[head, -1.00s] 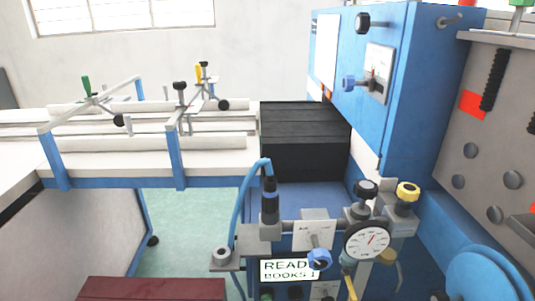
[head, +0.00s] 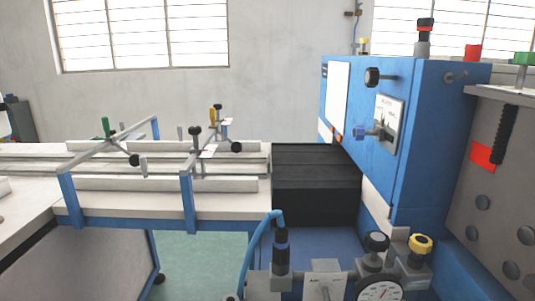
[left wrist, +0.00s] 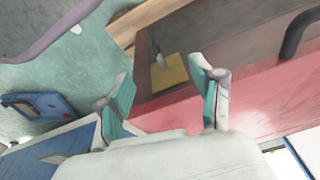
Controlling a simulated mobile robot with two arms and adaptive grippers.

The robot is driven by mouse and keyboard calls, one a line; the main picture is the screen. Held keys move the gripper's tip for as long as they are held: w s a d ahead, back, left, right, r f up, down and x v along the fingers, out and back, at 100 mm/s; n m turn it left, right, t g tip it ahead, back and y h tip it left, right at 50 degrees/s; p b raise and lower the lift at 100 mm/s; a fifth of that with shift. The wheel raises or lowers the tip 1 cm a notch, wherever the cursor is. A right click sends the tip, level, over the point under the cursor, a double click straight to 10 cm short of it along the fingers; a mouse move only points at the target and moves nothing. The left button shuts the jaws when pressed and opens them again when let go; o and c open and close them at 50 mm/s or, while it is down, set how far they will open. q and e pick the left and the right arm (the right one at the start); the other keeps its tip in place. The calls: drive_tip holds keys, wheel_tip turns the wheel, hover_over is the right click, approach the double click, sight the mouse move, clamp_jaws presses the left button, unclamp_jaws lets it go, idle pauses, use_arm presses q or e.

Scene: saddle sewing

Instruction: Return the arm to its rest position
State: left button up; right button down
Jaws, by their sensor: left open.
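In the left wrist view my left gripper (left wrist: 165,100) is open, its two teal-padded fingers apart with nothing between them. Beyond the fingers are a red surface (left wrist: 265,92) and a brown recess with a yellow patch (left wrist: 170,72) inside. I cannot tell whether the gripper touches any of them. Neither arm shows in the head view, and my right gripper is in no view.
The blue machine (head: 425,130) stands at the right of the head view, with a dial gauge (head: 380,290) low in front. A white feed table (head: 235,205) with rails runs left from a black block (head: 315,185). Green floor (head: 190,260) shows below.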

use_arm(q)
drive_tip(key=s+a+f+g+p, duration=0.1)
drive_tip(key=s+f+p, duration=0.4)
drive_tip(key=s+p, duration=0.3)
drive_tip(key=s+a+f+p, duration=0.2)
drive_tip(key=s+f+p, duration=0.2)
drive_tip(key=s+p, duration=0.5)
drive_tip(key=shift+s+a+f+g, duration=0.15)
drive_tip(key=shift+s+f+g, duration=0.25)
drive_tip(key=shift+s, duration=0.8)
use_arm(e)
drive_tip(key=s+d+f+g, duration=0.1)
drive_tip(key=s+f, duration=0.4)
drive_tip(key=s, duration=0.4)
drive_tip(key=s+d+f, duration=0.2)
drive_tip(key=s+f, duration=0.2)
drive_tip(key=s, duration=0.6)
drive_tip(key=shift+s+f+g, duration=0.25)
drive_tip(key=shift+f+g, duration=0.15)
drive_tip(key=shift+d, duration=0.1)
